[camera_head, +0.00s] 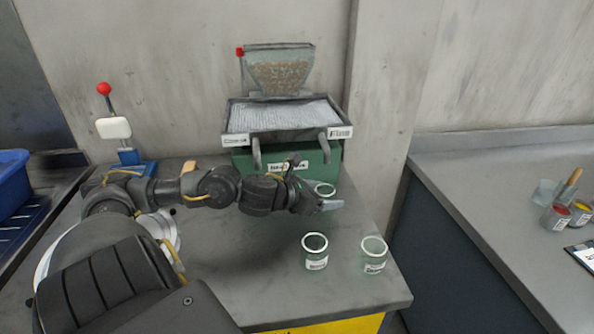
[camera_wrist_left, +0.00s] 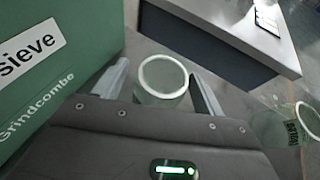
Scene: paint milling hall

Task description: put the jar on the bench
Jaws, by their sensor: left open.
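Several clear glass jars with pale rims stand on the grey top of the sieve's table (camera_head: 255,290). The back jar (camera_head: 325,188) is by the green sieve base, partly hidden by my left gripper (camera_head: 326,205). In the left wrist view this jar (camera_wrist_left: 163,80) lies between the two open fingers, which do not visibly press on it. Two labelled jars, one in the middle (camera_head: 315,252) and one at the right (camera_head: 374,255), stand nearer the front. A grey bench (camera_head: 480,200) stands across a gap to the right. My right gripper is not in view.
The green sieve machine (camera_head: 308,160) with a grain hopper (camera_head: 279,75) stands behind the gripper. A red-knobbed lever press (camera_head: 120,130) and a blue crate (camera_head: 12,180) are left. Paint cups (camera_head: 556,215) crowd the right bench's far side; its near left part is clear.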

